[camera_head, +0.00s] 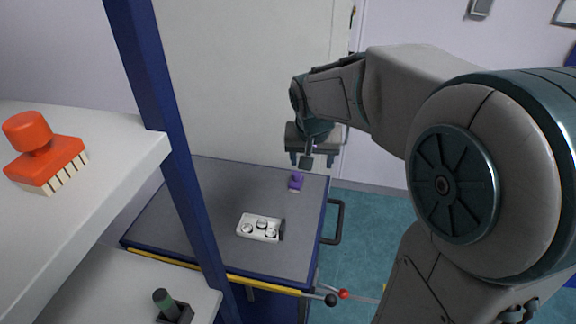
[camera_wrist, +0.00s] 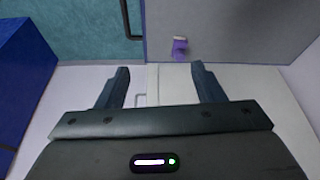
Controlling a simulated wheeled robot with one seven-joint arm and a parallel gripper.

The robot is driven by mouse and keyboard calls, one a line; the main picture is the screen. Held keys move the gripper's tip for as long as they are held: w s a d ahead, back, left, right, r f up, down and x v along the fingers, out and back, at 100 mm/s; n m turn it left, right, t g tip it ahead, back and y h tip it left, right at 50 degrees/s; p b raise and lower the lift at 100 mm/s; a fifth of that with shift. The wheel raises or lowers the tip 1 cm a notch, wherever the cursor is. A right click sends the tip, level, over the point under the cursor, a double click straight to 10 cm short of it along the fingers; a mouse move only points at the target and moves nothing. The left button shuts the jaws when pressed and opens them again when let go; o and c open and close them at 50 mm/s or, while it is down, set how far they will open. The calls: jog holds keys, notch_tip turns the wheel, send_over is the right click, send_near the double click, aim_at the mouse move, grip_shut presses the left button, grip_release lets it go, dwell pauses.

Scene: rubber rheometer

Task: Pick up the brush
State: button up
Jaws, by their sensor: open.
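A small purple brush (camera_head: 296,181) stands near the back right of the grey cart top (camera_head: 215,190). In the wrist view the purple brush (camera_wrist: 180,47) shows a pale strip at its far end and lies beyond the fingertips, a little right of centre. My gripper (camera_head: 313,162) is open and empty, apart from the purple brush and above it in the head view. In the wrist view the fingers of my gripper (camera_wrist: 160,68) are spread wide with nothing between them. A larger orange-red brush (camera_head: 48,160) with pale bristles stands on the white shelf at the left.
A white tray (camera_head: 246,236) with several round metallic pieces lies on the cart top in front of the purple brush. A blue post (camera_head: 170,130) rises at the cart's left. A dark handle (camera_head: 338,222) sticks out at its right.

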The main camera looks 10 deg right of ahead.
jog(key=m+b, duration=0.2)
jog(key=b, duration=0.1)
send_near(296, 175)
jog(key=shift+h, duration=0.4)
jog(key=x, duration=0.6)
jog(key=shift+w+a+f+p, duration=0.2)
jog(key=shift+w+a+p, duration=0.1)
jog(key=shift+p, duration=0.1)
jog(key=shift+p+x, duration=0.65)
jog(key=shift+x, duration=2.25)
jog(key=shift+s, duration=0.15)
jog(key=c, duration=1.1)
